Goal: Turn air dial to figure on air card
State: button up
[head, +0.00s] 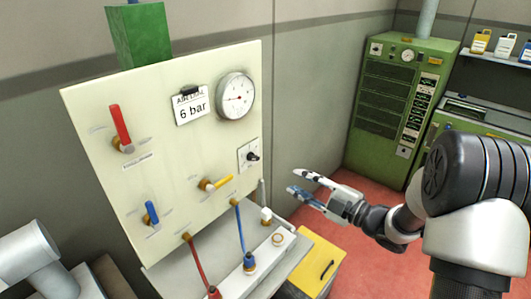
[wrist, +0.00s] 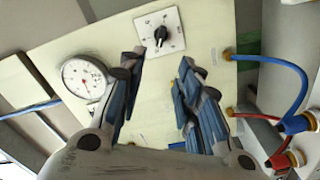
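The air card (head: 191,106) is a white card clipped to the cream panel, reading "6 bar". The air dial is a black knob (head: 252,157) on a white square plate at the panel's right edge. In the wrist view the dial knob (wrist: 160,35) shows beyond the fingertips, near the top. My gripper (head: 294,181) is to the right of the dial, open and empty, apart from the panel. In the wrist view its two blue-padded fingers (wrist: 160,62) are spread, with nothing between them. The knob's marks are too small to read.
A round gauge (head: 236,97) is above the dial; its reading is unclear. The panel (head: 160,100) also bears red (head: 120,125), yellow (head: 217,183) and blue (head: 152,213) levers. Red and blue hoses hang below. A yellow box (head: 318,262) stands beneath my gripper; green machines stand behind.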

aim_at(255, 159)
jog(key=b+x, duration=0.1)
jog(key=x, duration=1.6)
jog(key=shift+s, duration=0.1)
jog(key=shift+c, duration=0.6)
grip_shut()
